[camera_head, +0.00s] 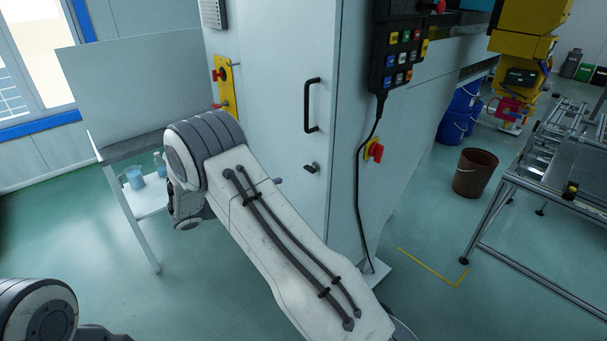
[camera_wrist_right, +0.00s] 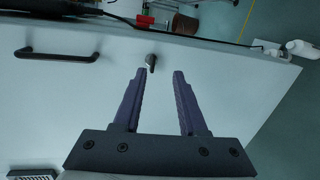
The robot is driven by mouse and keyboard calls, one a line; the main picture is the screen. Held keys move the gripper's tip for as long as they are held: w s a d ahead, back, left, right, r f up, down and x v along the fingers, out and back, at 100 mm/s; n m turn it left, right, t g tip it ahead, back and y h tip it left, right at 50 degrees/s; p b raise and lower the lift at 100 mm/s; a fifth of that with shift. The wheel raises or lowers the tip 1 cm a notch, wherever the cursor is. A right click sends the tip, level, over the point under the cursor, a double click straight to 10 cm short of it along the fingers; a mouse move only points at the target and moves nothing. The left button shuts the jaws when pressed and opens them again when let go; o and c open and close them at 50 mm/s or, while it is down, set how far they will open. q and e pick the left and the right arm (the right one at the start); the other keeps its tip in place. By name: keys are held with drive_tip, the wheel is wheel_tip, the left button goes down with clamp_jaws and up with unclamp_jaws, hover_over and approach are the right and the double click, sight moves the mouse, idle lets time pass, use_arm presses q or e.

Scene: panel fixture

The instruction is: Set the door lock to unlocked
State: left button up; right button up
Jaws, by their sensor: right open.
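The door lock is a small dark knob (camera_head: 311,168) on the pale cabinet door, below the black door handle (camera_head: 312,105) in the head view. It also shows in the right wrist view as a short dark knob (camera_wrist_right: 151,62), just beyond my fingertips and closer to the left finger. My right gripper (camera_wrist_right: 159,72) is open and empty, its two purple fingers pointing at the door. In the head view my arm hides most of it; only a fingertip (camera_head: 278,181) shows left of the lock. I cannot read the lock's setting. My left gripper is not visible.
A black button pendant (camera_head: 400,55) hangs on the cabinet's right face, its cable running down past a red-yellow switch (camera_head: 374,150). A side table (camera_head: 130,152) stands left. A brown bin (camera_head: 475,172) and metal frame stand right.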

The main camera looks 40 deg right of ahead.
sight(307, 170)
drive_tip(key=w+d, duration=0.1)
drive_tip(key=d, duration=0.3)
drive_tip(key=w+d+f+h+p, duration=0.1)
drive_tip(key=d, duration=0.3)
drive_tip(key=w+d+f+t+h+p, duration=0.1)
drive_tip(key=w+d, duration=0.1)
drive_tip(key=d, duration=0.3)
drive_tip(key=shift+f, duration=0.1)
drive_tip(key=shift+w+d, duration=0.1)
drive_tip(key=shift+d, duration=0.65)
drive_tip(key=shift+f, duration=0.1)
clamp_jaws()
